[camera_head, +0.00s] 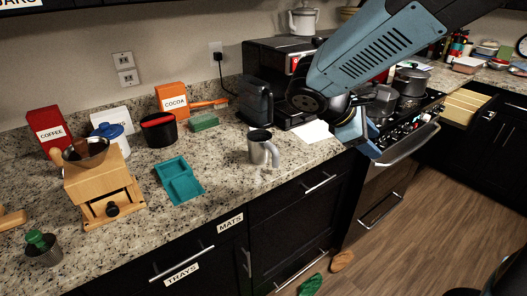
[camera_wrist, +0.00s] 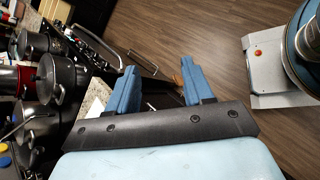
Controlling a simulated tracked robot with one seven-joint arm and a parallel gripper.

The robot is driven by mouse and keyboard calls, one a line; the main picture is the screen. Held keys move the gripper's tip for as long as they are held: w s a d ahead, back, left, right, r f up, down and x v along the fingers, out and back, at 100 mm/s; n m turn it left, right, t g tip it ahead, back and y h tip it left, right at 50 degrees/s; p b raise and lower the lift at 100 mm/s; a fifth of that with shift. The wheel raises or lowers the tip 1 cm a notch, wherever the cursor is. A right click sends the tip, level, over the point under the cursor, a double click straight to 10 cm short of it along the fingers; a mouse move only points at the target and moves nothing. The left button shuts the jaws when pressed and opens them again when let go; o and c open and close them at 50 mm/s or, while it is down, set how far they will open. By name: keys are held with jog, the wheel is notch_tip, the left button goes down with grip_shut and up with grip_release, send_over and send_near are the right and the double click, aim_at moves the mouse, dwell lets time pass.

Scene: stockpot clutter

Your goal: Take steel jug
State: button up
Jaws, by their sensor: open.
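The steel jug (camera_head: 262,148) stands upright on the granite counter near its front edge, in the middle of the head view, with its handle toward the right. My gripper (camera_head: 362,139) is to the right of the jug and apart from it, near the counter's front edge beside the stove. In the wrist view my gripper (camera_wrist: 154,88) shows two blue fingers spread wide with nothing between them. The jug does not show clearly in the wrist view.
A dark coffee machine (camera_head: 275,75) and a dark container (camera_head: 257,103) stand behind the jug. A teal tray (camera_head: 180,181) and a wooden grinder (camera_head: 103,185) are to its left. Pots (camera_head: 410,80) sit on the stove at right. The counter immediately around the jug is clear.

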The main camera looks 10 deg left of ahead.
jog(key=s+a+f+n+t, duration=0.1)
jog(key=a+f+n+t, duration=0.2)
jog(key=a+n+t, duration=0.7)
jog(key=a+f+n+t, duration=0.2)
jog(key=a+f+n, duration=0.1)
jog(key=a, duration=1.3)
send_near(273, 161)
jog(key=x, duration=0.4)
jog(key=shift+w+d, duration=0.1)
jog(key=shift+w, duration=0.15)
jog(key=shift+x, duration=3.45)
jog(key=shift+s, duration=0.1)
grip_shut()
